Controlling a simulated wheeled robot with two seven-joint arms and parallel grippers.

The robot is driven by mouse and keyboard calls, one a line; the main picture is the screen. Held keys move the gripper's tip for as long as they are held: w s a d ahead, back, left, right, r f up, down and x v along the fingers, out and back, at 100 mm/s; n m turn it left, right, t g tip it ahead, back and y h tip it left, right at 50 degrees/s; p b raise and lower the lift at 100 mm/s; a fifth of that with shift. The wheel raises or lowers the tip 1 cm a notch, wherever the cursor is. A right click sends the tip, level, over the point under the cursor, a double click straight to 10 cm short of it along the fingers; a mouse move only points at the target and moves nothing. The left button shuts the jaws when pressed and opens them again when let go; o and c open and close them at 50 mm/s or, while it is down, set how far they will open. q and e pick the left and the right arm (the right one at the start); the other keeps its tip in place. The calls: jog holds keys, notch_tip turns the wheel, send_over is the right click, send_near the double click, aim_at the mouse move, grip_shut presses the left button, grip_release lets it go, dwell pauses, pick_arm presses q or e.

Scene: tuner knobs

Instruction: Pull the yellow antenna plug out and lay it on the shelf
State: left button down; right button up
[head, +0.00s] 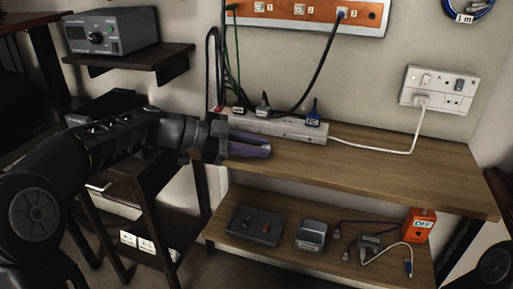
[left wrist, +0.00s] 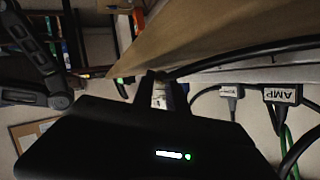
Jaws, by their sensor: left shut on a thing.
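My left gripper (head: 268,150) reaches in from the left in the head view, its purple-grey fingers above the upper wooden shelf (head: 400,178), in front of the power strip (head: 275,125). It is shut on a small pale piece (left wrist: 160,95), seen only partly past the dark gripper body in the left wrist view. I cannot tell its true colour or whether it is the yellow antenna plug. A black cable runs to the right close by it. No clearly yellow plug shows in either view. My right gripper is not in view.
Several plugs sit in the strip, one marked AMP (left wrist: 283,95). An orange panel (head: 300,10) holds a blue plug on a black cable. A wall socket (head: 440,88) feeds a white cord. The lower shelf holds a dark tray (head: 254,227) and an orange box (head: 419,224). The upper shelf's right side is clear.

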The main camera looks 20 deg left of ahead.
pick_arm(q)
jog(key=shift+s+a+f+b, duration=0.15)
jog(key=shift+f+b, duration=0.2)
jog(key=shift+f, duration=0.65)
jog(key=c, duration=1.3)
grip_release()
jog(key=shift+r, duration=1.75)
jog(key=o, duration=0.6)
jog(key=shift+r, duration=0.1)
